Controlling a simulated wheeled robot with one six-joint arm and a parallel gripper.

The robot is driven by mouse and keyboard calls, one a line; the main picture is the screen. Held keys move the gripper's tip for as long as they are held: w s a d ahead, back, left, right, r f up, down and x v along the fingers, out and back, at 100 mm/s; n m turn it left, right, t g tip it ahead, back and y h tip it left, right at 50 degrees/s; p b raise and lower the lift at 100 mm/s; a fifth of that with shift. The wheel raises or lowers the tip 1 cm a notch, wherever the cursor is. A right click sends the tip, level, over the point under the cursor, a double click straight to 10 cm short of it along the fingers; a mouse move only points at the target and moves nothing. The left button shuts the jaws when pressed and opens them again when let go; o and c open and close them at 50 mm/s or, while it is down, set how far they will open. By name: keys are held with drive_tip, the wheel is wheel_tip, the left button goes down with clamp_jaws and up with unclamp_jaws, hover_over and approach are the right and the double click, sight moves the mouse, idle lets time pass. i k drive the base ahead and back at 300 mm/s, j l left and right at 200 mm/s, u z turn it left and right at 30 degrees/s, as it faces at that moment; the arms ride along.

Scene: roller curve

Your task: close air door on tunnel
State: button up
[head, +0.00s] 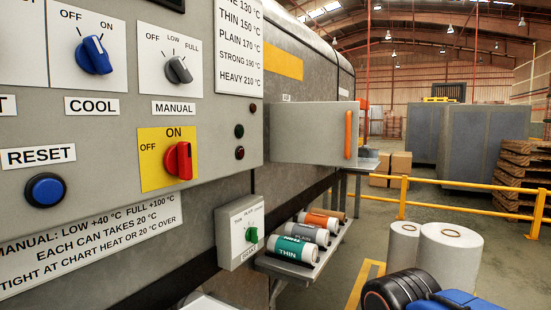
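The air door (306,130) is a flat grey panel on the side of the tunnel (310,55), right of the control panel. It stands out from the tunnel wall, swung open, with its broad face towards me. An upright orange handle (348,135) is near its free right edge. A small label, too small to read surely, is on the tunnel just above the door. The opening behind the door is hidden. My gripper is not in view; only black and blue parts of my arm show at the bottom right.
The control panel (110,180) with knobs and a red switch fills the left. White rolls (448,260) and a yellow rail (460,189) stand right. Floor between shelf and rolls is clear.

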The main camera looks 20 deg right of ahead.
sight(317, 133)
drive_tip(key=l+u, duration=0.4)
drive_tip(key=l, duration=0.15)
drive_tip(key=l+u, duration=0.1)
drive_tip(key=u, duration=0.4)
drive_tip(key=k+u, duration=0.1)
drive_tip(key=u, duration=0.4)
drive_tip(key=k+u, duration=0.1)
drive_tip(key=u, duration=0.4)
drive_tip(key=z, duration=1.95)
